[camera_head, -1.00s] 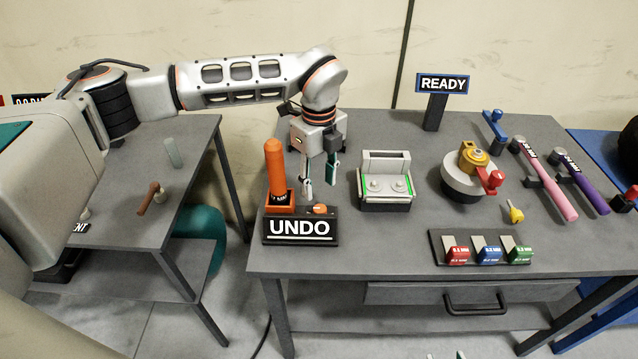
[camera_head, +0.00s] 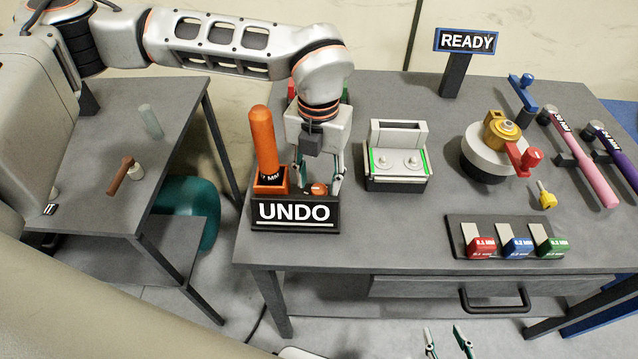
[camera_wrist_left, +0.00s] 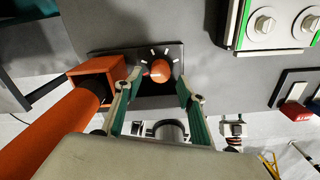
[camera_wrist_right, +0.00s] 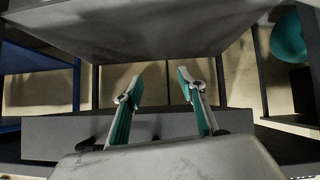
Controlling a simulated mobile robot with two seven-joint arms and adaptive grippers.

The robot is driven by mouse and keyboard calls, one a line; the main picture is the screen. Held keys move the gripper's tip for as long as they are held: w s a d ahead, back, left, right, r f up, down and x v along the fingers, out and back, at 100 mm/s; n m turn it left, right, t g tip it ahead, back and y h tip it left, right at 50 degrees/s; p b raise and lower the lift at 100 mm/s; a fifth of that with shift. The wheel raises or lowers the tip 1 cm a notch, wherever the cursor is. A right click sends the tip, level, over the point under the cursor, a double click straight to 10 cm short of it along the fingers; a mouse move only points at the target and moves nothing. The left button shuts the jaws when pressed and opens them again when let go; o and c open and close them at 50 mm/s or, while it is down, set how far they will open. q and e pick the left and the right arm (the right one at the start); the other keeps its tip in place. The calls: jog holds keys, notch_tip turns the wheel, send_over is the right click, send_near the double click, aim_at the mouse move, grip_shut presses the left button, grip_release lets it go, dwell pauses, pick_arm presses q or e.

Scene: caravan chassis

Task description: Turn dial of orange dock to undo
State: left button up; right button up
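The orange dock (camera_head: 271,182) stands at the left front of the table with an orange cylindrical handle (camera_head: 264,140) upright in it. Beside it, behind the black UNDO sign (camera_head: 295,214), is the orange dial (camera_head: 318,188). In the left wrist view the dial (camera_wrist_left: 161,70) sits on a dark plate with white tick marks around it. My left gripper (camera_head: 319,185) points down over the dial, its fingers open on either side of it, apart from the knob in the left wrist view (camera_wrist_left: 157,92). My right gripper (camera_wrist_right: 154,84) is open and empty, low in front of the table.
Right of the dial stands a grey device with green strips (camera_head: 397,160). Further right are a round fixture with a red handle (camera_head: 487,158), a tray of coloured blocks (camera_head: 460,233) and a READY sign (camera_head: 466,40). A drawer handle (camera_head: 495,303) juts from the table's front.

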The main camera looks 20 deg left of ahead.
aim_at(319, 193)
pick_arm(q)
jog(key=shift+f, duration=1.2)
pick_arm(e)
jog(key=shift+w+r, duration=0.25)
jog(key=shift+w, duration=0.2)
pick_arm(q)
jog(key=shift+w, duration=0.1)
jog(key=c, duration=1.1)
